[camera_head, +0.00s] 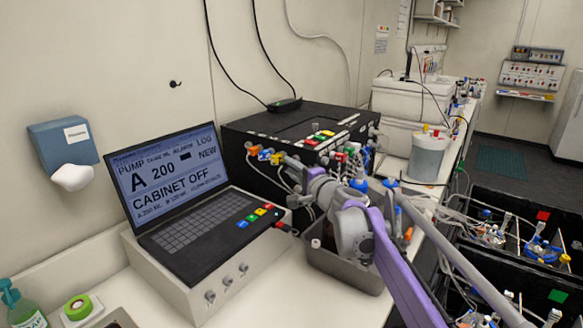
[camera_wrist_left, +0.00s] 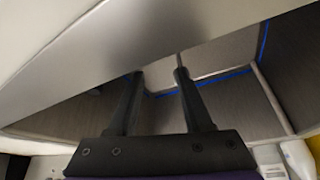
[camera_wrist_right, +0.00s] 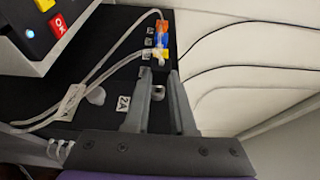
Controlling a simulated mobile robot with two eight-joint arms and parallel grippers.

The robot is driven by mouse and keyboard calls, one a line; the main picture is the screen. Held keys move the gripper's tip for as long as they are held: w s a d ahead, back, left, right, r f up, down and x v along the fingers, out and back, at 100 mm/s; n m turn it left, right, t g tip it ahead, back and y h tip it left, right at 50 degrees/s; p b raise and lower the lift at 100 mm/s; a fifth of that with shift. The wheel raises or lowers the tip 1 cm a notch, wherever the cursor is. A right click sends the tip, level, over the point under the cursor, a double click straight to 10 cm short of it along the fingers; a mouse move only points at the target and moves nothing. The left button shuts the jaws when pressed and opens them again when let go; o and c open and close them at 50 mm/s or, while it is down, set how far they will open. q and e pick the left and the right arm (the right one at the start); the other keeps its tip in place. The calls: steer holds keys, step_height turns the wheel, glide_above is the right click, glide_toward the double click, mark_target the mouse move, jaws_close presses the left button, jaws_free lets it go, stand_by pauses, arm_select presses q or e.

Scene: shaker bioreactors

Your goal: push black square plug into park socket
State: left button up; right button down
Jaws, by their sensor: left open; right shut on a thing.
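My right gripper (camera_wrist_right: 158,76) is shut on a small pale-looking thing (camera_wrist_right: 157,94), mostly hidden between its fingers. I cannot make out whether it is the black square plug. The fingers point at the black cabinet (camera_wrist_right: 105,55), beside a "2A" label and just short of a row of coloured connectors (camera_wrist_right: 160,42). In the head view my right arm covers the cabinet's front corner, and the fingertips are hard to make out. I cannot pick out the park socket. My left gripper (camera_wrist_left: 160,73) is open and empty below a pale surface, outside the head view.
A console (camera_head: 195,200) reading "CABINET OFF" stands left of the black cabinet (camera_head: 300,125). A grey metal tray (camera_head: 345,270) lies under my right arm. Clear tubes (camera_wrist_right: 100,72) with a tag loop close to the right gripper. Bare bench shows at the front.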

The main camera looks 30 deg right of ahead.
steer(key=shift+p, duration=0.3)
stand_by(0.5)
steer(key=shift+w+d+p, duration=0.2)
steer(key=shift+d+p, duration=0.1)
steer(key=shift+d, duration=0.2)
steer(key=shift+w+d+p, duration=0.2)
steer(key=shift+d+p, duration=0.1)
steer(key=shift+d, duration=0.15)
stand_by(1.2)
steer(key=c, duration=0.7)
jaws_free()
steer(key=s, duration=1.1)
steer(key=shift+w, duration=0.1)
